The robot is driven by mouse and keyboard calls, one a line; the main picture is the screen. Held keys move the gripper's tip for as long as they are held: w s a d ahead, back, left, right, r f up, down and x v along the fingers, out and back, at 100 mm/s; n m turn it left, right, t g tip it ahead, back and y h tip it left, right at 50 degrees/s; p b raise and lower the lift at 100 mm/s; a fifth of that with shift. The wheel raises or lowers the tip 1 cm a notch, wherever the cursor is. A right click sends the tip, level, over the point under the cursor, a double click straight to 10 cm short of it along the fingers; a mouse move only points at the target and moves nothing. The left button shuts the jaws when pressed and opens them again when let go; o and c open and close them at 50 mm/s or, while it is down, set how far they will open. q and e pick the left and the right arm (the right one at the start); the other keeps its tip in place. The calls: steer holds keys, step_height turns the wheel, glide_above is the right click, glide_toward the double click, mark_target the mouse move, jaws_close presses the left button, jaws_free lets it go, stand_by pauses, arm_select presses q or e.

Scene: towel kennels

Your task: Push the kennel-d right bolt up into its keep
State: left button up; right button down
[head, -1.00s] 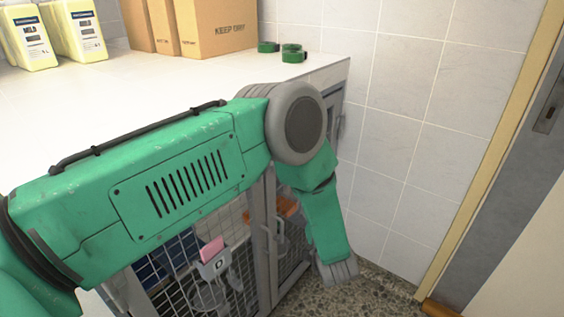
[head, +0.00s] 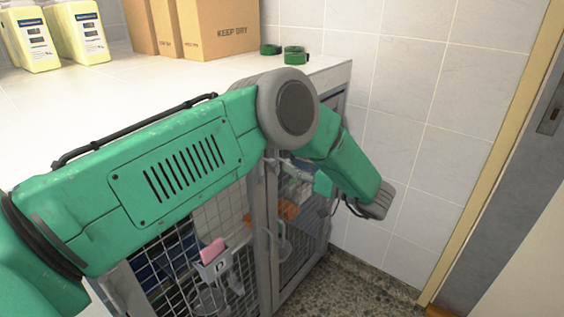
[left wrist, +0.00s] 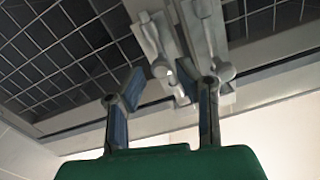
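My left gripper (head: 288,163) is in front of the upper part of the right kennel door (head: 303,230), partly hidden by my own arm. In the left wrist view its two blue-padded fingers (left wrist: 160,80) are apart, with nothing clearly held between them. Two grey bolt-like fittings with round knobs, a left one (left wrist: 152,40) and a right one (left wrist: 206,35), lie just beyond the fingertips. The right finger overlaps the right fitting; contact cannot be told. Which fitting is the kennel-d right bolt cannot be told. My right gripper is out of view.
A white counter (head: 120,110) above the kennels carries yellow bottles (head: 78,32), cartons (head: 215,28) and green rolls (head: 295,56). A tiled wall (head: 430,90) stands close on the right. A pink card (head: 212,250) hangs on the left mesh door.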

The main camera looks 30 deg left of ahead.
mark_target(281, 160)
arm_select(q)
steer(key=a, duration=0.4)
steer(key=shift+w+a, duration=0.2)
steer(key=shift+a, duration=0.2)
jaws_close()
steer(key=shift+r+p, duration=1.3)
steer(key=shift+r, duration=0.65)
steer(key=shift+f, duration=0.15)
jaws_free()
steer(key=shift+w, duration=0.1)
steer(key=shift+d, duration=0.1)
